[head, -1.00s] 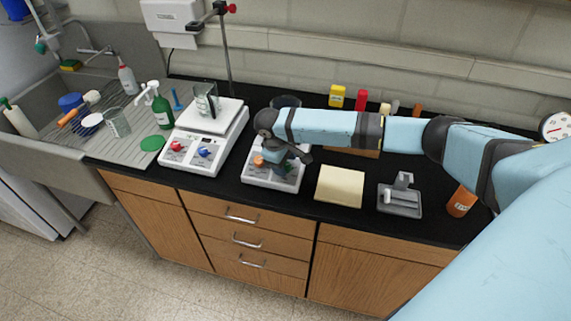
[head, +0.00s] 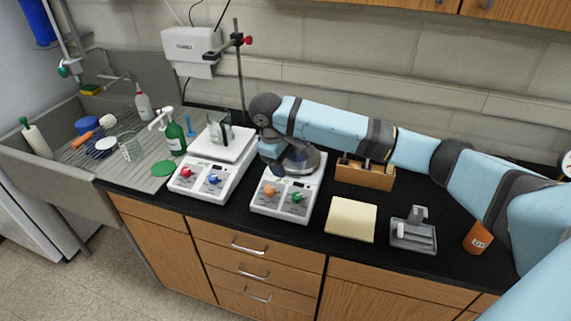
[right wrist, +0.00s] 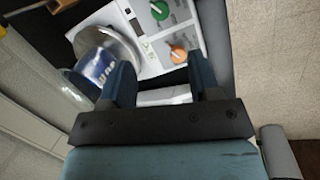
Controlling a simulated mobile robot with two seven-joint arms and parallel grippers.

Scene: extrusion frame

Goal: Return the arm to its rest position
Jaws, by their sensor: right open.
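My right arm reaches in from the right in the head view, and its gripper (head: 273,160) hangs over the back left of the right-hand white stirrer unit (head: 272,206). In the right wrist view the two blue fingers of the gripper (right wrist: 160,80) are spread apart with nothing held between them. Beyond them show the green knob (right wrist: 159,10), the orange knob (right wrist: 178,54) and part of the round metal top (right wrist: 125,45). A clear vessel with a blue patch (right wrist: 97,68) shows beside the left finger. My left gripper is not in view.
A second white unit (head: 205,178) with a glass beaker (head: 220,133) stands to the left, near a stand rod (head: 239,75). A wooden block (head: 365,176), yellow pad (head: 351,218), grey holder (head: 413,234) and orange cup (head: 477,238) lie under or near my arm. The sink (head: 60,165) is far left.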

